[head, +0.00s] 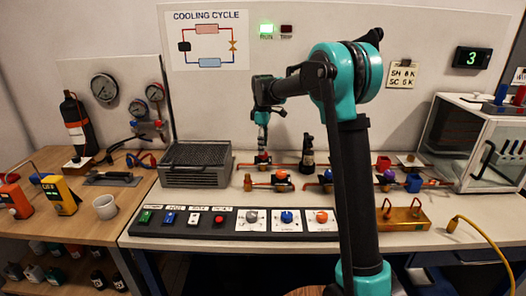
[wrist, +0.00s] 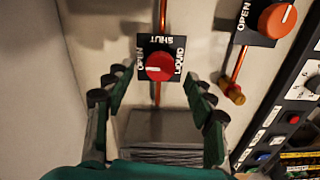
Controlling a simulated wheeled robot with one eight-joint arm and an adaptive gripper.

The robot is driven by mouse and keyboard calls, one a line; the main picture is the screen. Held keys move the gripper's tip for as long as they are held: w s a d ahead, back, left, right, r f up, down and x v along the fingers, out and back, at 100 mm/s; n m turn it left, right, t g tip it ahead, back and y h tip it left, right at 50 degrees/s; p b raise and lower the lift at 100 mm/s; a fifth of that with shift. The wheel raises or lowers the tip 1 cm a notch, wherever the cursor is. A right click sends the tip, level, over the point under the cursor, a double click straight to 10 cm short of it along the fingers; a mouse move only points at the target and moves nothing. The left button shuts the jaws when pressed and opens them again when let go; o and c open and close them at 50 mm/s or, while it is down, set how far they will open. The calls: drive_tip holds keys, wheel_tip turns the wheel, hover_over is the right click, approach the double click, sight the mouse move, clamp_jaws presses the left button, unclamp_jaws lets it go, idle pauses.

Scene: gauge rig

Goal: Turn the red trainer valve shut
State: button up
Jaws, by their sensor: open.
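The red valve knob (wrist: 160,67) sits on a black plate (wrist: 144,46) marked OPEN at the left, SHUT at the top and LIQUID at the right, on a copper pipe (wrist: 163,15). Its white mark points left, towards OPEN. My gripper (wrist: 158,86) is open, with its fingers on either side of the knob's plate in the wrist view; no finger is seen touching the knob. In the head view my gripper (head: 262,144) points down over this valve (head: 262,158), at the back of the bench, and the knob is small there.
An orange knob (wrist: 277,20) marked OPEN sits close by at the upper right. The grey finned unit (head: 196,164) stands left of my gripper. A dark bottle-shaped part (head: 308,150) stands to its right. A control panel (head: 235,222) runs along the front edge.

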drive_tip(key=shift+f, duration=1.3)
drive_tip(key=shift+c, duration=0.4)
drive_tip(key=c, duration=1.1)
